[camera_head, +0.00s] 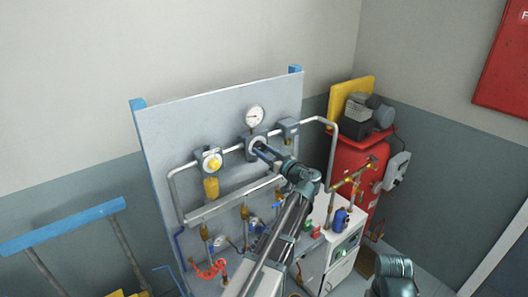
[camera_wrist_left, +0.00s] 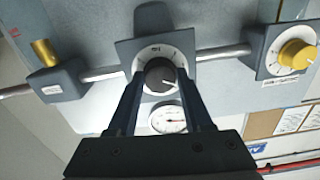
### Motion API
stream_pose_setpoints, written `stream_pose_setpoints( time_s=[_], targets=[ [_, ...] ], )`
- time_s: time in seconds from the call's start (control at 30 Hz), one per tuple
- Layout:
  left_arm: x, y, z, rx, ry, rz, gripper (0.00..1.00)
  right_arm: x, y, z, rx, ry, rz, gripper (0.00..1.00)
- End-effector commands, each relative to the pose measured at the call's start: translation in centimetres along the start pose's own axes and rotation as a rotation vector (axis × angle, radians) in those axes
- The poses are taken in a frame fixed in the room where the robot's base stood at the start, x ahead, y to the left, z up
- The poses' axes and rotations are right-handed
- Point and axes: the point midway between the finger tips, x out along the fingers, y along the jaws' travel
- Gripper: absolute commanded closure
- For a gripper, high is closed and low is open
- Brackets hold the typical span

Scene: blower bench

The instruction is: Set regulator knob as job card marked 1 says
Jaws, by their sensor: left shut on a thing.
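The regulator knob (camera_wrist_left: 160,76) is dark grey, with a pale dial ring around it on a blue-grey square body (camera_head: 252,141). In the left wrist view a small light mark shows on the knob's face. My left gripper (camera_head: 262,149) reaches the regulator from the front, and its two fingers are shut on the knob's sides. The fingers also show in the left wrist view (camera_wrist_left: 160,82). A round white gauge (camera_head: 254,117) sits above the regulator. I cannot pick out a job card marked 1 or read one. My right gripper is not in view.
A yellow knob (camera_head: 214,163) on a similar body stands left along the pipe. A small grey box (camera_head: 289,128) stands right. A brown board with papers (camera_wrist_left: 294,118) shows in the wrist view. A red cylinder (camera_head: 355,165) and white cabinet (camera_head: 340,268) are to the right.

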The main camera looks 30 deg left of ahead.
Motion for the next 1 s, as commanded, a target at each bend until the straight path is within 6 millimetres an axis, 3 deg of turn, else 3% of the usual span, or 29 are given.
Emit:
stream_pose_setpoints(
  time_s=[1.0],
  targets=[
    [-0.02,-0.18,-0.07,0.931,-0.001,0.001,1.0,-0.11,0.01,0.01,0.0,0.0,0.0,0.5]
  ],
)
